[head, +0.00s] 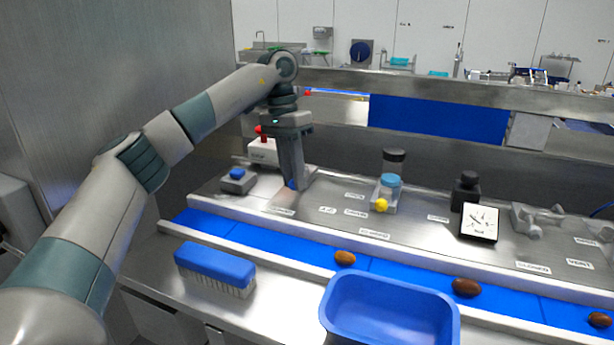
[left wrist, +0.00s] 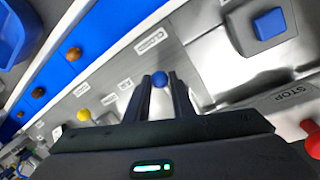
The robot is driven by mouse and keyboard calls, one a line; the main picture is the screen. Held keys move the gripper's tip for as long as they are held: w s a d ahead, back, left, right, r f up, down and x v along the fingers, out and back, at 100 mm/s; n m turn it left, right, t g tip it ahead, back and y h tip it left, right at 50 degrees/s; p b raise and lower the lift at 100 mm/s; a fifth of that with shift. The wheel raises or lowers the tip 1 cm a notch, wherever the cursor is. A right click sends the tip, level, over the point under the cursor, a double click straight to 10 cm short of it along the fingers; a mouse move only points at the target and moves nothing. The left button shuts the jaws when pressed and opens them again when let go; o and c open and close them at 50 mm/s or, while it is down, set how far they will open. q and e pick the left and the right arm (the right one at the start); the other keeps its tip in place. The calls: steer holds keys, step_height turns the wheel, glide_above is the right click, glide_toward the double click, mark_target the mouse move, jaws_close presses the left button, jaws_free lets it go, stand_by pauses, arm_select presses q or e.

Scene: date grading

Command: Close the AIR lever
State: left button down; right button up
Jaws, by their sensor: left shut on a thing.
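My left gripper (head: 292,184) points down at the back panel, left of the middle in the head view. It is shut on a blue round lever knob (left wrist: 160,78), which sits between its two fingertips in the left wrist view. The lever's arm below the knob is hidden, so I cannot tell its angle. A yellow knob (head: 381,205) stands further right on the same panel and also shows in the left wrist view (left wrist: 84,115). My right gripper is not in view.
A blue push button box (head: 238,181) and a red-topped STOP box (head: 262,152) stand close to the gripper. A blue belt (head: 300,244) with several brown dates runs in front. A blue brush (head: 214,262) and blue tub (head: 390,309) are nearer. A dial (head: 479,222) stands right.

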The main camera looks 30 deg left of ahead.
arm_select(q)
steer(key=shift+w+r, duration=0.1)
steer(key=shift+r, duration=0.1)
stand_by(0.3)
steer(key=c, duration=1.8)
jaws_free()
steer(key=shift+o, duration=1.4)
steer(key=shift+w+d+f, duration=0.15)
steer(key=shift+d, duration=0.05)
steer(key=shift+a, duration=0.2)
